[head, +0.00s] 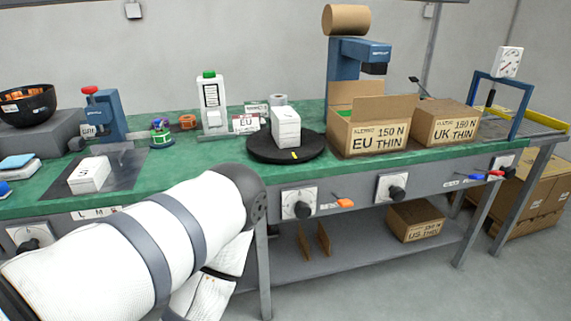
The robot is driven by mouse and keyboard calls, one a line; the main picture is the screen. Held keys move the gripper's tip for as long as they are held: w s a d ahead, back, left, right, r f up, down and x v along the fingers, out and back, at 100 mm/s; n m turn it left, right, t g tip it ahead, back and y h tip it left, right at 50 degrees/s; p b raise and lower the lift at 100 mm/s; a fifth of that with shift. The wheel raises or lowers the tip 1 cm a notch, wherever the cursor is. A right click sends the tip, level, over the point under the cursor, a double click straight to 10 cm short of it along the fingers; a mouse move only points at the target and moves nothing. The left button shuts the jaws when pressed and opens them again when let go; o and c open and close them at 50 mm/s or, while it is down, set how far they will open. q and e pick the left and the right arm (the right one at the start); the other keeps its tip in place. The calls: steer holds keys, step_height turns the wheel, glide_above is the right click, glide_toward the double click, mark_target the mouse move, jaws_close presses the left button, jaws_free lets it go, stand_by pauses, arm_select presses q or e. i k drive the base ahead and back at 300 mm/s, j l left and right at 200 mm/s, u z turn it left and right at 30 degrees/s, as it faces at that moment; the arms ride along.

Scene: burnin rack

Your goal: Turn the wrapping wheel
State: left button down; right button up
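A round black turntable (262,152), which looks like the wrapping wheel, lies on the green bench top near its front edge. A yellow mark (295,155) shows on its front right. A white box (286,127) stands upright on it. My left arm comes in from the lower left, its bent joint in front of the bench and left of the turntable. My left gripper is out of sight. My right arm and gripper do not show.
Cartons marked EU THIN (367,138) and UK THIN (452,130) stand right of the turntable. A white dispenser (213,105) stands behind left. A white box (89,174) lies on a dark mat. Knobs (302,209) line the bench front.

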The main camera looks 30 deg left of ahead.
mark_target(302, 211)
steer(key=k+u, duration=0.3)
steer(key=u, duration=0.15)
steer(key=k+j+u, duration=0.2)
steer(key=u, duration=0.3)
steer(key=k, duration=0.1)
